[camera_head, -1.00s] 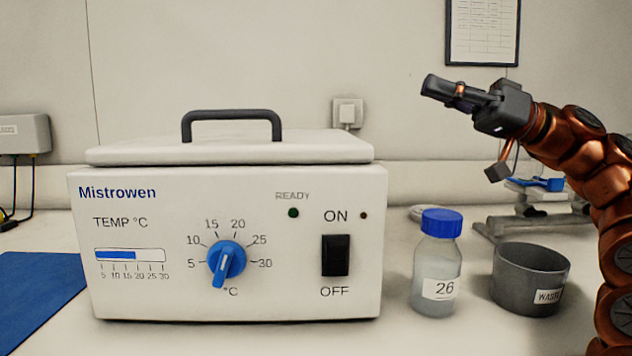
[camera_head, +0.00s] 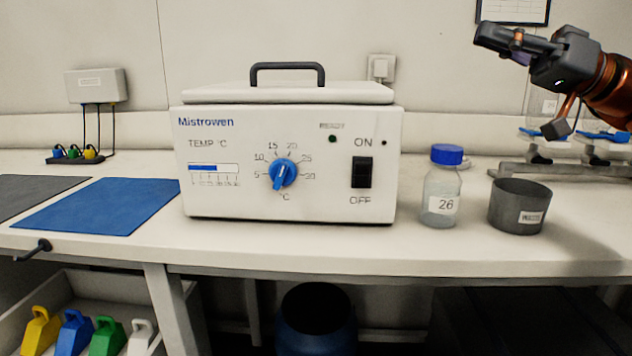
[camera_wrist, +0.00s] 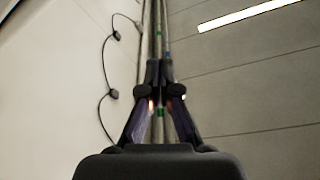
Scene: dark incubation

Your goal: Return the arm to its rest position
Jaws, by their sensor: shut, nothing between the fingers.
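My gripper (camera_head: 487,33) is at the upper right in the head view, raised above the bench and pointing left, with the orange arm behind it. It is shut and empty. The wrist view shows its two dark fingers (camera_wrist: 160,75) together at the tips, facing the wall and ceiling area, with nothing between them. It is apart from everything on the bench; the bottle and the grey pot stand well below it.
A white Mistrowen incubator (camera_head: 290,205) stands on the bench (camera_head: 330,243). To its right are a blue-capped bottle (camera_head: 441,190) labelled 26 and a grey pot (camera_head: 518,207). A metal stand (camera_head: 570,168) is behind. A blue mat (camera_head: 100,205) lies left. Below are coloured scoops (camera_head: 75,333) and a blue drum (camera_head: 316,325).

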